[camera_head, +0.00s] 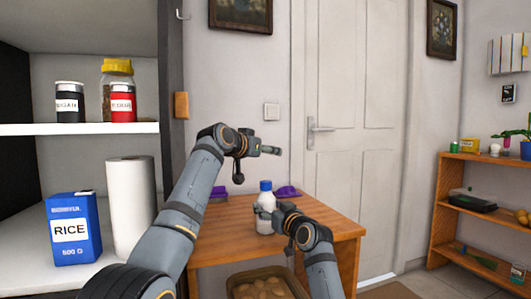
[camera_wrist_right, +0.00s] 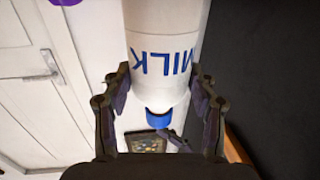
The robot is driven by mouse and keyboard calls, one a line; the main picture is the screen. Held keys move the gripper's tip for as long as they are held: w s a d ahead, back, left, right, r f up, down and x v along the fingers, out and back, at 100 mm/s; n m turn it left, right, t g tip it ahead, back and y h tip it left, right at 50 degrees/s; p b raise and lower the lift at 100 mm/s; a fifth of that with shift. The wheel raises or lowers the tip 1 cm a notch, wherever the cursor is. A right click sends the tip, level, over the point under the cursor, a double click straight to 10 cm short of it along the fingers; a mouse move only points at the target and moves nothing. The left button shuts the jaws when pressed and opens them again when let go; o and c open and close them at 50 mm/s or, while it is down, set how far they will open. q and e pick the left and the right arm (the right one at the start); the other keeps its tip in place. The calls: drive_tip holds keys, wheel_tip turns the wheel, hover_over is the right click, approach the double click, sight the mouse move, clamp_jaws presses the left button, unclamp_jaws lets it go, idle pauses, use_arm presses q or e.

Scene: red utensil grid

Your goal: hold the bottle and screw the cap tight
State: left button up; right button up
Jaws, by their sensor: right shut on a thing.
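A white bottle (camera_head: 265,222) with a blue cap (camera_head: 265,185) stands upright over the wooden table. The right wrist view shows its body (camera_wrist_right: 162,75), lettered MILK, and the blue cap (camera_wrist_right: 160,120) on its neck. My right gripper (camera_head: 268,218) is shut on the bottle's body, with one finger on each side in the wrist view (camera_wrist_right: 160,95). My left gripper (camera_head: 270,150) is above the cap, apart from it, seen side-on. Whether its fingers are open is unclear. I cannot tell how tightly the cap sits.
Purple objects (camera_head: 287,191) lie on the wooden table (camera_head: 338,228) behind the bottle. A basket (camera_head: 231,282) is below. At left, a shelf (camera_head: 90,128) holds jars, a rice box (camera_head: 74,230) and a paper roll (camera_head: 131,205). A low shelf (camera_head: 490,160) stands at right.

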drive_tip(key=o, duration=1.6)
drive_tip(key=shift+o, duration=0.2)
